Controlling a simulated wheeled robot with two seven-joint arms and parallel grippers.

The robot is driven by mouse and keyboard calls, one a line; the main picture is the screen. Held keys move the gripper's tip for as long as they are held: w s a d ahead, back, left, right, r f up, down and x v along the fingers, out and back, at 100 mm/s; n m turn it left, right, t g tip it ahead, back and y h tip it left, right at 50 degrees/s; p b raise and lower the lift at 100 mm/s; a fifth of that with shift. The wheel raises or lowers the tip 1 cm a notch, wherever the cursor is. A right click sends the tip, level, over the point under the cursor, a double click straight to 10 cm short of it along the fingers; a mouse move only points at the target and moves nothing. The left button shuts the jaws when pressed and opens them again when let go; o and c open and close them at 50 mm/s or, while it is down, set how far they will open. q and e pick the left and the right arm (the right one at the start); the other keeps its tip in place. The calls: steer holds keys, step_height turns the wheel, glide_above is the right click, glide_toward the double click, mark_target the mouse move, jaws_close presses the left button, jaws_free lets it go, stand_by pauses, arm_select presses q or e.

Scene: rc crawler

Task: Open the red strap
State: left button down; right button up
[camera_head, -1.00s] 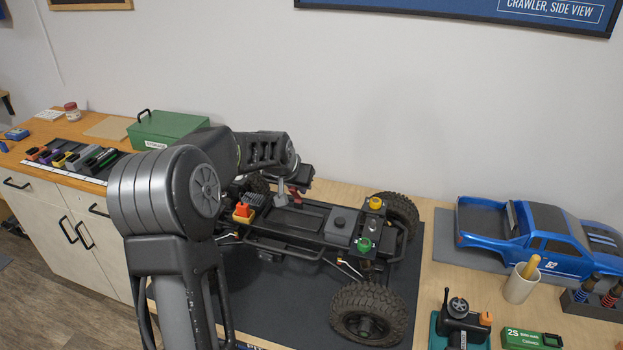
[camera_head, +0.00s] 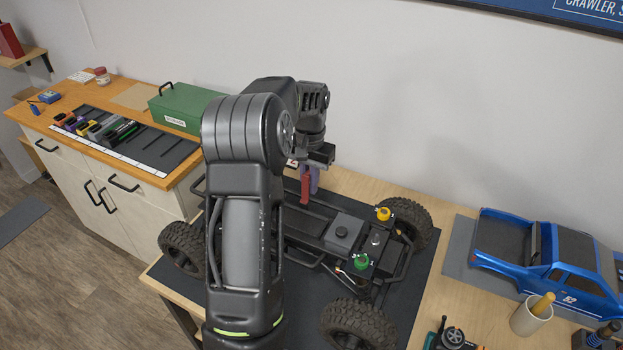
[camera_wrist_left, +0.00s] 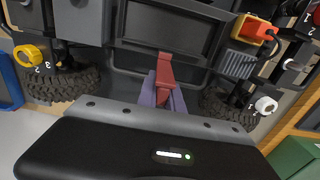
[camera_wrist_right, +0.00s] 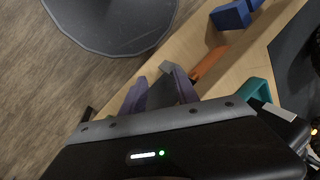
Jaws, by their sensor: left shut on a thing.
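The red strap (camera_head: 305,188) stands up from the battery tray of the crawler chassis (camera_head: 300,226). My left gripper (camera_head: 311,178) is shut on the strap's upper part. In the left wrist view the red strap (camera_wrist_left: 165,72) runs up from between the purple fingers (camera_wrist_left: 163,96) to the tray's edge, beside an empty dark tray (camera_wrist_left: 173,28). My arm hides much of the chassis's left side in the head view. My right gripper (camera_wrist_right: 155,82) shows only in its wrist view; its purple fingers are apart and nothing shows held between them.
The chassis stands on a dark mat (camera_head: 416,290) on the wooden bench. A blue body shell (camera_head: 560,262) and pencil cup (camera_head: 531,315) are at right. A grey round stool (camera_wrist_right: 110,20) stands below the right gripper.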

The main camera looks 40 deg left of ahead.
stand_by(0.3)
arm_select(q)
steer(key=c, duration=1.5)
jaws_free()
step_height(320, 180, up, 7)
steer(key=shift+f+b, duration=0.15)
steer(key=shift+b, duration=0.65)
steer(key=shift+r, duration=0.55)
